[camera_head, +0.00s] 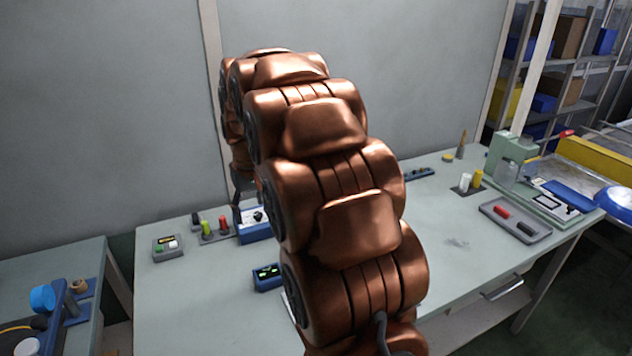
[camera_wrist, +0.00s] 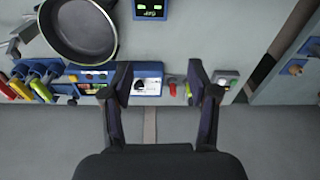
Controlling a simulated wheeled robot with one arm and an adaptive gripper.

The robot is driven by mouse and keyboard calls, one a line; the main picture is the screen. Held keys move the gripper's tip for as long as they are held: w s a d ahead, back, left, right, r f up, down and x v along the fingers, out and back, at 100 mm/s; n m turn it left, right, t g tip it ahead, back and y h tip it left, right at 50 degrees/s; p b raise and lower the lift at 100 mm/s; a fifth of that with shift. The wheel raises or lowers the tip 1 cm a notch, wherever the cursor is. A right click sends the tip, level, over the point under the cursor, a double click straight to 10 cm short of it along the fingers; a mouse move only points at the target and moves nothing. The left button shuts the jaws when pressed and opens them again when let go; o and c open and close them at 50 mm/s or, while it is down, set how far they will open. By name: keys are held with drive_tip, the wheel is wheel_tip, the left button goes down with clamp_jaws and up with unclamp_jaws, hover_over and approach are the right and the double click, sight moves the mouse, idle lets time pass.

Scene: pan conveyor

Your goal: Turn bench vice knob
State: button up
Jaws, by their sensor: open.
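I see no part that I can clearly identify as a bench vice. A blue box with a white face and a black knob (camera_head: 258,216) stands at the back of the bench. It also shows in the wrist view (camera_wrist: 150,80), between my fingertips in the picture. My gripper (camera_wrist: 157,82) is open and empty, its dark fingers apart on either side of that box; I cannot tell its distance from it. In the head view my copper arm hides most of the gripper; a dark part of it shows just above the box.
A dark round pan (camera_wrist: 80,28) and a small display box (camera_head: 267,277) lie on the bench. Red and green handles (camera_head: 215,228) and a grey button box (camera_head: 167,247) stand left of the blue box. A tray (camera_head: 515,222) lies right. Left, a separate bench (camera_head: 75,262) holds blue items.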

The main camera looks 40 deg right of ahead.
drive_tip(key=w+d+f+m+t, duration=0.1)
drive_tip(key=w+d+f, duration=0.1)
drive_tip(key=w+d, duration=0.5)
drive_tip(key=w+d+f, duration=0.1)
drive_tip(key=w+d, duration=0.3)
drive_tip(key=d, duration=0.6)
drive_tip(key=w+d+f+m+t+h, duration=0.1)
drive_tip(key=w+d+f, duration=0.15)
drive_tip(key=d, duration=0.65)
drive_tip(key=w+d+f+m+t+h, duration=0.1)
drive_tip(key=d+f, duration=0.3)
drive_tip(key=d, duration=0.5)
drive_tip(key=shift+p+x, duration=1.55)
drive_tip(key=shift+x, duration=2.15)
drive_tip(key=shift+c, duration=0.2)
